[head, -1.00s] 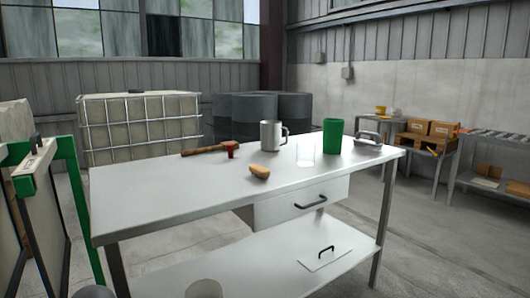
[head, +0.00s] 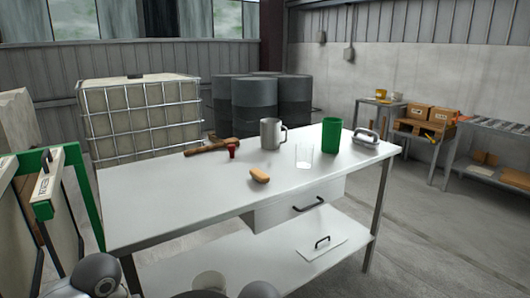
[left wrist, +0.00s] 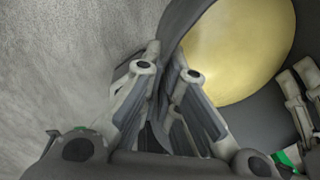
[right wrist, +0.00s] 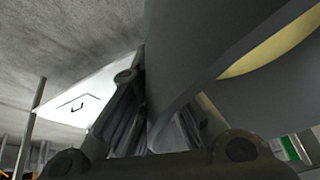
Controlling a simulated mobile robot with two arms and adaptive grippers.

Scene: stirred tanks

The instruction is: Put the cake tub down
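The cake tub is a dark grey round tub with a yellow filling, shown in the left wrist view (left wrist: 190,22) and the right wrist view (right wrist: 190,50). My left gripper (left wrist: 168,62) has its fingers on either side of the tub's wall and looks shut on it. My right gripper (right wrist: 150,95) likewise has the wall between its fingers. The tub is out of sight in the head view, where only rounded parts of my arms show at the bottom edge. The tub's underside is hidden.
A green-framed rack (head: 85,200) stands left.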

